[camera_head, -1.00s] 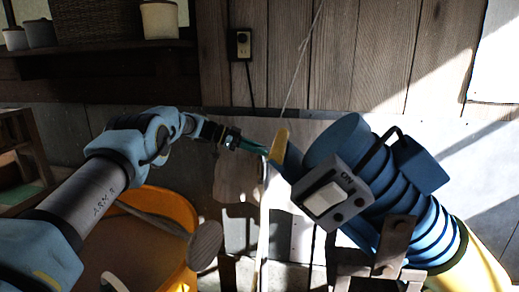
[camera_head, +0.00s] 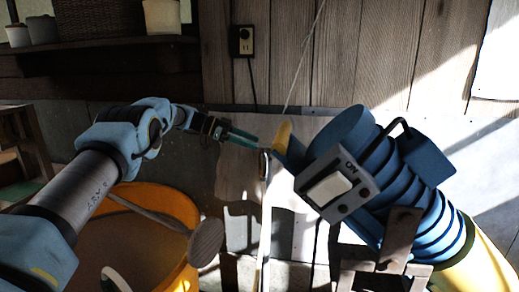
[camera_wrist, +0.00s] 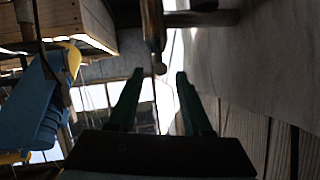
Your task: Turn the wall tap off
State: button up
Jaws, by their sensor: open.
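My gripper (camera_head: 256,142) reaches in from the left in the head view, its teal fingers pointing right toward the yellow-tipped nozzle of a blue machine. In the wrist view my gripper (camera_wrist: 160,74) is open, with nothing clearly held between its fingers. A dark brownish fitting (camera_wrist: 153,30) with a rounded end lies just beyond the fingertips, beside a horizontal pipe-like piece (camera_wrist: 205,18). It may be the wall tap, but I cannot tell for sure. In the head view no tap is clear; a thin pale vertical line (camera_head: 265,210) runs down below the fingertips.
The ribbed blue machine (camera_head: 370,165) with an ON box stands close right of my gripper; its yellow nozzle tip (camera_head: 283,135) is nearest. An orange tub (camera_head: 180,208) sits below my arm. A wall outlet (camera_head: 242,41) and a shelf (camera_head: 100,55) with pots are behind.

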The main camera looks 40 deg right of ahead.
jog(key=b+v, duration=0.1)
jog(key=v, duration=0.5)
jog(key=shift+w+a, duration=0.2)
jog(key=shift+r, duration=0.1)
jog(key=shift+c, duration=0.2)
